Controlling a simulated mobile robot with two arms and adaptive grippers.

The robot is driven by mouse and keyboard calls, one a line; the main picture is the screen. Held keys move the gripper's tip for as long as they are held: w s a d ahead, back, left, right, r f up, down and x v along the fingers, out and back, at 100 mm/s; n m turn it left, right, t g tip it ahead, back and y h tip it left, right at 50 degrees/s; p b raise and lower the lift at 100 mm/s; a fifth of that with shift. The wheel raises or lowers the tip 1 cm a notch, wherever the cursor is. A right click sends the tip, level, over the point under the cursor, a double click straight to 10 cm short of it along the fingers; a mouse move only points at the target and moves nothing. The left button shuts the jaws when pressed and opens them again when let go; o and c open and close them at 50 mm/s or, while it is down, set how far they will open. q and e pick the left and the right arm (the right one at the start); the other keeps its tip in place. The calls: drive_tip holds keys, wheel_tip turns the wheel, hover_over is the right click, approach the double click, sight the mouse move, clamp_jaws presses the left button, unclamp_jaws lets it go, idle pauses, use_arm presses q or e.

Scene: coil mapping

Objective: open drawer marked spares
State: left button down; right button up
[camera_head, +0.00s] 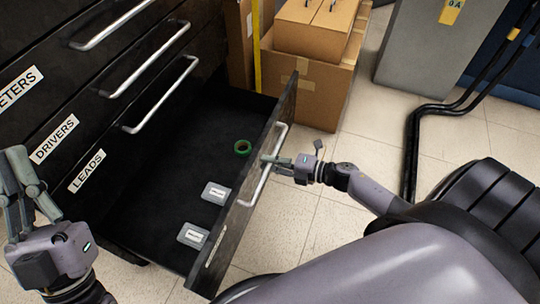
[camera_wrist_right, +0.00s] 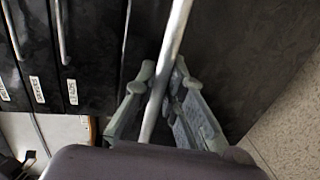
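The bottom drawer (camera_head: 140,215) of the black cabinet stands pulled far out. Its front panel (camera_head: 236,218) carries a pale label seen at too steep an angle to read. A silver bar handle (camera_head: 262,184) is on the panel; it also crosses the right wrist view (camera_wrist_right: 176,35). My right gripper (camera_head: 272,161) is at this handle. In the right wrist view its fingers (camera_wrist_right: 164,75) lie close on both sides of the bar, shut on it. My left gripper (camera_head: 20,165) is raised at the left edge, empty, its fingers apart.
Inside the drawer lie a green ring (camera_head: 242,148) and two small labelled boxes (camera_head: 215,193) (camera_head: 193,236). Shut drawers above read DRIVERS (camera_head: 54,139) and LEADS (camera_head: 87,171). Cardboard boxes (camera_head: 308,85) stand behind the drawer. Black cables (camera_head: 412,140) run over the tiled floor at right.

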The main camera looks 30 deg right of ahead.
drive_tip(key=o, duration=0.5)
drive_tip(key=shift+c, duration=0.2)
drive_tip(key=v, duration=1.2)
